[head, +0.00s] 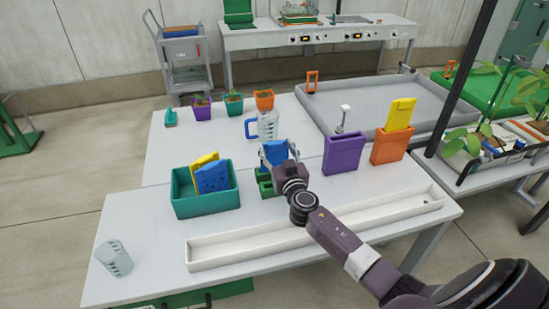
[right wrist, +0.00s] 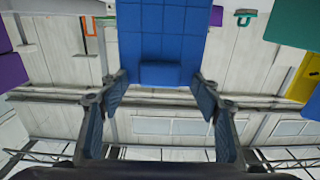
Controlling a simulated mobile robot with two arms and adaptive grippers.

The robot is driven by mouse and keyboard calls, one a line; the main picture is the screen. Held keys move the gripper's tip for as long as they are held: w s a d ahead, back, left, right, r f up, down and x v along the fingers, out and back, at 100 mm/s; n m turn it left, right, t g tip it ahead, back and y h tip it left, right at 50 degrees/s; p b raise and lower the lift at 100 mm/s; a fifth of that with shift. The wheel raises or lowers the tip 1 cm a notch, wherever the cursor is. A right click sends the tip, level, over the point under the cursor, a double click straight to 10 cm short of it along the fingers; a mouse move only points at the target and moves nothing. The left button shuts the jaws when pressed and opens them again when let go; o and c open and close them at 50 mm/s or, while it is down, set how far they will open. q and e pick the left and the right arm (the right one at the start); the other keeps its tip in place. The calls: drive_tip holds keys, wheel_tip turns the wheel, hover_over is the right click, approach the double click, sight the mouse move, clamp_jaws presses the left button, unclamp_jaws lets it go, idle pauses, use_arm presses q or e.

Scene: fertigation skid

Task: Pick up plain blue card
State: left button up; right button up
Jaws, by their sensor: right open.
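A blue card (head: 273,151) stands upright in a small green holder (head: 265,183) near the middle of the table, partly hidden by my right gripper (head: 279,163). In the right wrist view the blue card (right wrist: 165,40), with faint grid lines and a plain tab, stands straight ahead. Another blue card (head: 212,178), with dark marks, leans in a teal bin (head: 206,205) beside a yellow card (head: 203,160). My left gripper is not in view.
A clear jug (head: 267,124) with a blue handle stands behind the card. Purple (head: 343,154) and orange (head: 389,148) bins stand to the right, the orange one holding a yellow card (head: 400,113). A long white trough (head: 225,250) lies in front.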

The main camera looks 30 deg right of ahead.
drive_tip(key=shift+x, duration=1.05)
drive_tip(key=shift+f, duration=0.1)
drive_tip(key=c, duration=1.2)
drive_tip(key=shift+c, duration=0.3)
